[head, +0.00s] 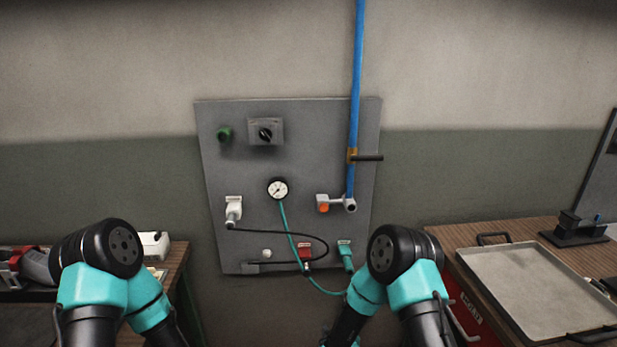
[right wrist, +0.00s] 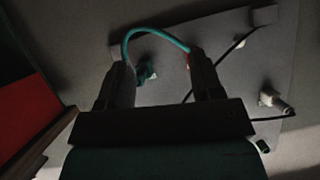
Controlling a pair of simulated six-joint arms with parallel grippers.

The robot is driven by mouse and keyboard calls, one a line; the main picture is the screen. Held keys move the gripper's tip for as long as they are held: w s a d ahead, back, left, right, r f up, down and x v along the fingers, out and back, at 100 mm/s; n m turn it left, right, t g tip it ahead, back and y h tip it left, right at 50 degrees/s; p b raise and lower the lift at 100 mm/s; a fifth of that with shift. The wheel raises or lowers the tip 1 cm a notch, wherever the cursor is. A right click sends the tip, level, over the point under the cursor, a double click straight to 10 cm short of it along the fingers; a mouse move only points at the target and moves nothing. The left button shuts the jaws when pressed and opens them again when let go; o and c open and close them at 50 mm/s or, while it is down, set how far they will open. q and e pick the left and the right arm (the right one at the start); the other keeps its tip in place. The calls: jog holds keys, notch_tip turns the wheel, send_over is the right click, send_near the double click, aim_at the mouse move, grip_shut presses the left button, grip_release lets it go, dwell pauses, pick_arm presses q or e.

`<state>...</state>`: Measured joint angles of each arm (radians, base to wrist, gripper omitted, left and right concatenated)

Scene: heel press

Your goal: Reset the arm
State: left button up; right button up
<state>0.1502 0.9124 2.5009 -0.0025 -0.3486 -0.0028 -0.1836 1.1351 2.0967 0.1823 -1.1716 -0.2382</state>
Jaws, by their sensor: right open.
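In the head view both of my arms show only as teal and black links low in the picture, and neither gripper is visible there. In the right wrist view my right gripper (right wrist: 160,62) is open, its two dark fingers apart with nothing seen held between them. Beyond the fingers is the grey wall panel (head: 225,180) with a teal hose (right wrist: 155,33) arching across. A teal connector (right wrist: 147,73) shows in the gap near the left finger; I cannot tell how far away it is. My left gripper is out of view.
The panel carries a gauge (head: 277,189), a black rotary switch (head: 265,132), a green button (head: 225,134), a white plug (head: 233,208), a red connector (head: 304,252) and a blue pipe (head: 356,90). A metal tray (head: 530,285) lies on the right bench. Another bench stands left.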

jog(key=s+d+f+g, duration=0.1)
jog(key=s+d+g, duration=0.3)
jog(key=s, duration=0.4)
jog(key=s+d+f+m+g+y, duration=0.1)
jog(key=s+d+g, duration=0.3)
jog(key=s, duration=0.5)
jog(key=s+d+f+m+g, duration=0.1)
jog(key=s+d+f+g, duration=0.1)
jog(key=s, duration=0.7)
jog(key=shift+s+d+g+y, duration=0.3)
jog(key=shift+d+g, duration=0.6)
jog(key=shift+d, duration=0.35)
